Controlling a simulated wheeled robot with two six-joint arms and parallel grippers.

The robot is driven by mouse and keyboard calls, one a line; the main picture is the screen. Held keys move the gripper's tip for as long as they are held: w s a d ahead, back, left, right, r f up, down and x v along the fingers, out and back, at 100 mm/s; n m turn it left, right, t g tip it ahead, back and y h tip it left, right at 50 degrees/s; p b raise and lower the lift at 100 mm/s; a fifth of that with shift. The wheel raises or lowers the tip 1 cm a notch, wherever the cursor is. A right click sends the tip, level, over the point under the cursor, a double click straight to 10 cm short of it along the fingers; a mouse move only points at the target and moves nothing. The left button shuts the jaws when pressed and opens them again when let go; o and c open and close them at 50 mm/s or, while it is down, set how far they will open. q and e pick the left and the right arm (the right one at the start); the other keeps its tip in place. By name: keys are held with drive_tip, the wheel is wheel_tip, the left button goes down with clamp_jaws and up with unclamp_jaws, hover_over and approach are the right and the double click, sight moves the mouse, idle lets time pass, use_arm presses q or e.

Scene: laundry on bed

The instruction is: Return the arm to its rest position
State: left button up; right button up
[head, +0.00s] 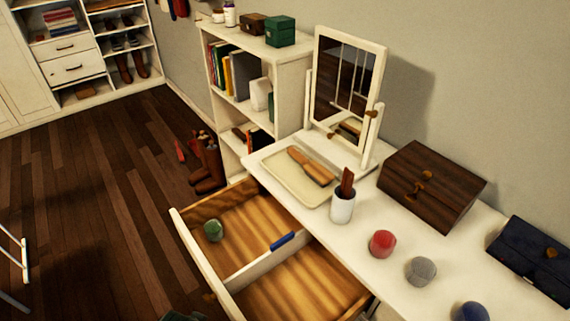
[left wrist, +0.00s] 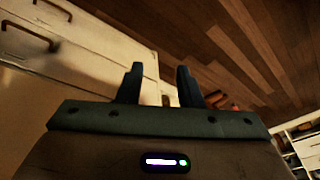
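My left gripper (left wrist: 160,80) shows in the left wrist view with its two dark fingers apart and nothing held between them. White drawer fronts with dark handles lie beyond it on the left, and the wood floor on the right. A dark greenish piece at the bottom edge of the head view may be part of my arm; too little shows to tell. My right gripper is in neither view.
An open drawer (head: 180,225) holds a green rolled item (head: 213,230) and a blue item (head: 282,240). The white dresser top (head: 345,255) carries a mirror (head: 345,85), tray (head: 270,178), cup (head: 342,207) and wooden box (head: 430,185). Boots (head: 208,170) stand near the bookshelf. Floor at left is mostly clear.

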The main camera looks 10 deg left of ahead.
use_arm(q)
drive_tip(key=s+a+f+g, duration=0.1)
drive_tip(key=s+f, duration=0.1)
drive_tip(key=f, duration=0.9)
drive_tip(key=s+a+f, duration=0.1)
drive_tip(key=s+f, duration=0.1)
drive_tip(key=f, duration=0.9)
drive_tip(key=s+a+f+g, duration=0.1)
drive_tip(key=s+f, duration=1.4)
drive_tip(key=s, duration=0.2)
drive_tip(key=shift+f, duration=0.2)
